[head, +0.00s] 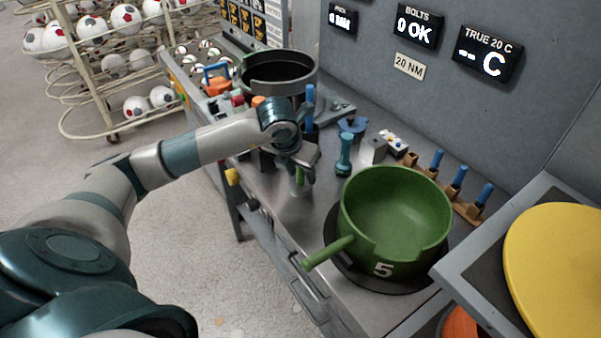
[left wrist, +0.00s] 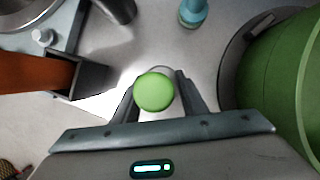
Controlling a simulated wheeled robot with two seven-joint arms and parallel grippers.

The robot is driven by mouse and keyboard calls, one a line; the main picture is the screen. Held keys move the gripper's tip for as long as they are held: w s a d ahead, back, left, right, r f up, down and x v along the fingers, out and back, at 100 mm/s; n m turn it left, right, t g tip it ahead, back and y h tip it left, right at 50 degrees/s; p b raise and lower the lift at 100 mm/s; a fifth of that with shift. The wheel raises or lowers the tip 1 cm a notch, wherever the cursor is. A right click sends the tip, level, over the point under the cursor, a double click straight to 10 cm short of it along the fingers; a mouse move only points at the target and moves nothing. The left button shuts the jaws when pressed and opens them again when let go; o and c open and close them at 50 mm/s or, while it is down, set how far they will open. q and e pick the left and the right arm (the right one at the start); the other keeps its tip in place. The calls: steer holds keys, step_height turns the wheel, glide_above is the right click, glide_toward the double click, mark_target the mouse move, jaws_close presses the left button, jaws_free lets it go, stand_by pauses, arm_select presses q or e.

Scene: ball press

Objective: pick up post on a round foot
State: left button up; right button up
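A green post (head: 300,176) stands on the bench under my left gripper, left of the green pot in the head view; my gripper hides most of it. In the left wrist view its round green top (left wrist: 153,92) lies between my two fingers; its foot is mostly hidden beneath it. My left gripper (left wrist: 156,88) points down and looks open, one finger on each side of the post, with pale bench showing between the tips. Contact cannot be made out. My right gripper is not in view.
A green pot (head: 395,215) marked 5, with a handle, stands on a dark round plate close to the right. A teal post (head: 345,155) stands behind my gripper. A dark pot (head: 278,72) is farther back. An orange bar in a dark holder (left wrist: 85,78) is close on the left.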

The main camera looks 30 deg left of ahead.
arm_select(q)
steer(key=shift+f, duration=0.1)
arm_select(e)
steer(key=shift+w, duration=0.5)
arm_select(q)
steer(key=shift+c, duration=0.3)
jaws_close()
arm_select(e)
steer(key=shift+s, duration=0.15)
